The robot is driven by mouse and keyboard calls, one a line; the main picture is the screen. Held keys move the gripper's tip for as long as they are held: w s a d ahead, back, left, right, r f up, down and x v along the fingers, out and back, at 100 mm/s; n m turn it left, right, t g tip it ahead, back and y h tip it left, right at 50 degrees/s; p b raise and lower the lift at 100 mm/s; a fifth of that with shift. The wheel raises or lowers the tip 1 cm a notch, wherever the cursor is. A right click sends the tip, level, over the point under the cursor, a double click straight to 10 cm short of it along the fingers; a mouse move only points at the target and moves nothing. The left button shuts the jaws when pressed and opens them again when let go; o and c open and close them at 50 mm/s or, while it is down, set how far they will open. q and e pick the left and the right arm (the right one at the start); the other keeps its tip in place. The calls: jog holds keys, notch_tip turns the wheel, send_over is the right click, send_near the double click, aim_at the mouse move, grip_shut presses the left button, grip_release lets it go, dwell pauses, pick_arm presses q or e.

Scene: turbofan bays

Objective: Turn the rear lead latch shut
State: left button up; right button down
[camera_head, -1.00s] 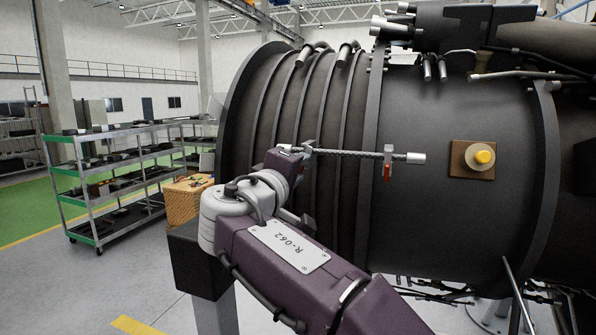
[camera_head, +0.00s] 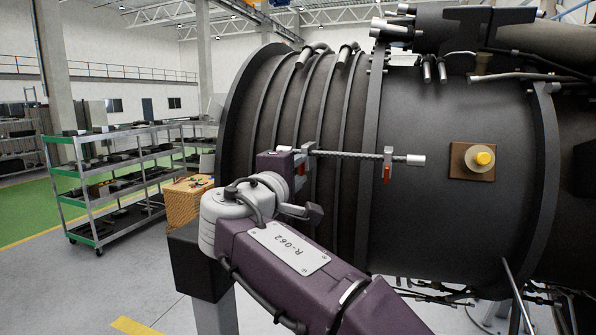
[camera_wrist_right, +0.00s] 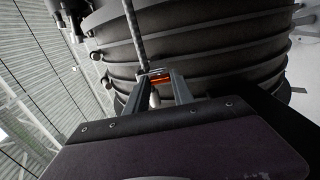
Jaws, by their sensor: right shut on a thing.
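A braided lead (camera_head: 350,154) runs level across the dark engine casing and ends in a pale plug (camera_head: 416,160) at the right. A clip with a red latch (camera_head: 387,172) hanging down sits near that plug. My right gripper (camera_head: 303,157) is at the lead's left end. In the right wrist view its two fingers (camera_wrist_right: 160,86) close around an orange-red latch (camera_wrist_right: 158,80) in a metal clip, with the lead (camera_wrist_right: 136,35) rising beyond. In the head view this latch is mostly hidden by my gripper and wrist. My left gripper is out of view.
The large ribbed engine casing (camera_head: 450,220) stands close in front of my arm. A yellow knob (camera_head: 483,158) on a brown plate is to the right.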

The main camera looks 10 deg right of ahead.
jog(key=c, duration=1.1)
grip_release()
jog(key=shift+s+a+f, duration=0.1)
jog(key=shift+a, duration=0.05)
jog(key=b+v, duration=0.4)
jog(key=v, duration=0.5)
